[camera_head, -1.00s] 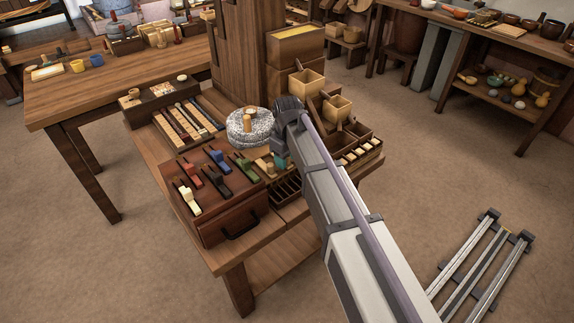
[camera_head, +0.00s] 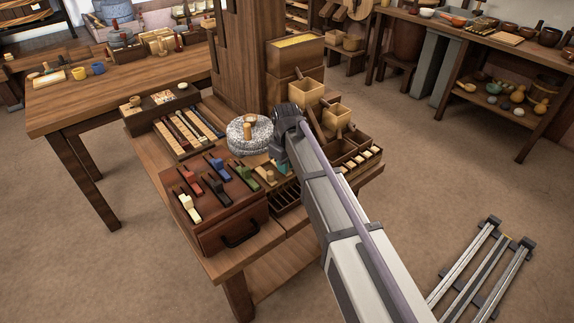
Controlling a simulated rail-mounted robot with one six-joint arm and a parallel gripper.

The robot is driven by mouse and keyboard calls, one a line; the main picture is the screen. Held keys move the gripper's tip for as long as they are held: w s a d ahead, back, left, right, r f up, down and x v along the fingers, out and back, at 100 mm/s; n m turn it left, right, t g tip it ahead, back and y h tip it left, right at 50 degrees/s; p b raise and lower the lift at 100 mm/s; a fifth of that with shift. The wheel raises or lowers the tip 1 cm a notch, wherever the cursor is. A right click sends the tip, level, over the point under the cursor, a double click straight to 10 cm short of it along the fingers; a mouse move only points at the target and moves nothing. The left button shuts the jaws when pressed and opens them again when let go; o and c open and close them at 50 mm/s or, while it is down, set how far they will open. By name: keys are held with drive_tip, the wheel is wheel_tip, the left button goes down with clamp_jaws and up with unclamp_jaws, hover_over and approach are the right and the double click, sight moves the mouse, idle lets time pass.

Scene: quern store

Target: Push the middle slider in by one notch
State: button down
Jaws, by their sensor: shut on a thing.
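A reddish-brown box (camera_head: 232,211) on the near table carries several coloured sliders: white (camera_head: 188,207), red (camera_head: 192,185), black (camera_head: 217,187), blue (camera_head: 218,168) and green (camera_head: 243,178). A tray behind it holds long strips (camera_head: 188,130) with dark and red parts. I cannot tell which row holds the middle slider. My gripper (camera_head: 281,168) is low over the table, right of the green slider and in front of the round stone. It shows a teal patch at its end. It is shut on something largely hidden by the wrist. A small pale wooden piece (camera_head: 269,175) is beside it.
A speckled round stone (camera_head: 241,134) with a wooden peg stands just behind my gripper. Open wooden boxes (camera_head: 337,115) are close on its right, and a slotted dark rack (camera_head: 286,196) is below it. A thick wooden post (camera_head: 238,60) rises behind.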

drive_tip(key=shift+w+a, duration=0.7)
drive_tip(key=shift+w, duration=0.1)
drive_tip(key=c, duration=1)
unclamp_jaws()
drive_tip(key=shift+o, duration=0.2)
drive_tip(key=shift+r, duration=0.1)
wheel_tip(320, 180, up, 11)
drive_tip(key=p, duration=1)
drive_tip(key=shift+f+p, duration=0.2)
drive_tip(key=shift+p, duration=0.2)
drive_tip(key=shift+d, duration=0.1)
